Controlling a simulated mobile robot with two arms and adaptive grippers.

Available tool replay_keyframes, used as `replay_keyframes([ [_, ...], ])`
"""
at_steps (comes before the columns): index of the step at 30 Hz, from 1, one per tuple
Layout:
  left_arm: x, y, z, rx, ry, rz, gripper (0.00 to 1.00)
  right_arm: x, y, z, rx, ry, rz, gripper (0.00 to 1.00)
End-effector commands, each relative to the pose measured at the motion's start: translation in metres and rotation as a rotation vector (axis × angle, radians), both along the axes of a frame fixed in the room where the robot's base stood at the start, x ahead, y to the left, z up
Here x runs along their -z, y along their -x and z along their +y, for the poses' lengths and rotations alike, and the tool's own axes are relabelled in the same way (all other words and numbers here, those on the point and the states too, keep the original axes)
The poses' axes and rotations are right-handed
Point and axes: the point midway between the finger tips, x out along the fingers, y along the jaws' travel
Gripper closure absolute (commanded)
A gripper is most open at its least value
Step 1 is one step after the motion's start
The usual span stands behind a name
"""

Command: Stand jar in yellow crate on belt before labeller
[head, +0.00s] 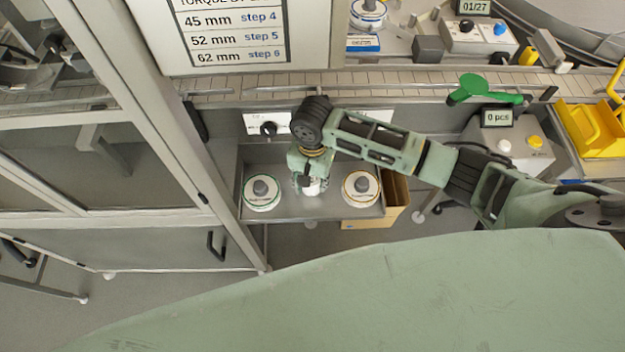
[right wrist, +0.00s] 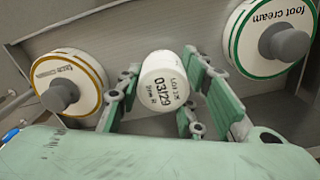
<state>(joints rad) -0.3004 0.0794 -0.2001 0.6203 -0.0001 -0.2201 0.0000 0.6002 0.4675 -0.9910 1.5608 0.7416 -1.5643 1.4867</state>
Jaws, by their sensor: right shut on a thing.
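My right gripper (head: 309,184) reaches down over a grey tray (head: 285,215) and is shut on a small white jar (head: 313,187). In the right wrist view the jar (right wrist: 163,80) sits between the two green fingers, its end printed "03/29" facing the camera. Whether it touches the tray cannot be told. The yellow crate (head: 606,149) is at the right edge, partly cut off; its inside is mostly hidden. The belt (head: 400,80) runs across behind the tray. I cannot tell which machine is the labeller. My left gripper is not in view.
A green-edged reel (head: 262,192) and an orange-edged reel (head: 360,188) flank the gripper on the tray. A cardboard box (head: 396,200) stands below. A green lever-like part (head: 487,91) overhangs the belt. A framed panel (head: 150,120) stands left. A "0 pcs" display (head: 497,117) is near the crate.

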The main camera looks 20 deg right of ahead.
Motion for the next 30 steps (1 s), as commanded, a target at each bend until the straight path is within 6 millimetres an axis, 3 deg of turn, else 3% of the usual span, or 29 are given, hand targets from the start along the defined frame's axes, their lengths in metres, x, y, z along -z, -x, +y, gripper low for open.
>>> replay_keyframes([
  [3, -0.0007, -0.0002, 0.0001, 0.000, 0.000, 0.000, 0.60, 0.0092, -0.0003, 0.0004, 0.000, 0.000, -0.001, 0.98],
  [14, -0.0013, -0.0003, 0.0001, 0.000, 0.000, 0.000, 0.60, 0.0128, 0.0002, 0.0006, -0.001, -0.002, -0.001, 0.98],
  [15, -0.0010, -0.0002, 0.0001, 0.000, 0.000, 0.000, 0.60, 0.0126, 0.0000, 0.0005, -0.001, -0.002, -0.001, 0.62],
  [21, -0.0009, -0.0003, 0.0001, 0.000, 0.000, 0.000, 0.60, 0.0124, -0.0001, 0.0003, -0.001, -0.001, -0.002, 0.47],
  [30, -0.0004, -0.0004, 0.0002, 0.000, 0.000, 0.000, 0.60, 0.0109, -0.0004, 0.0000, -0.001, -0.001, -0.002, 0.47],
])
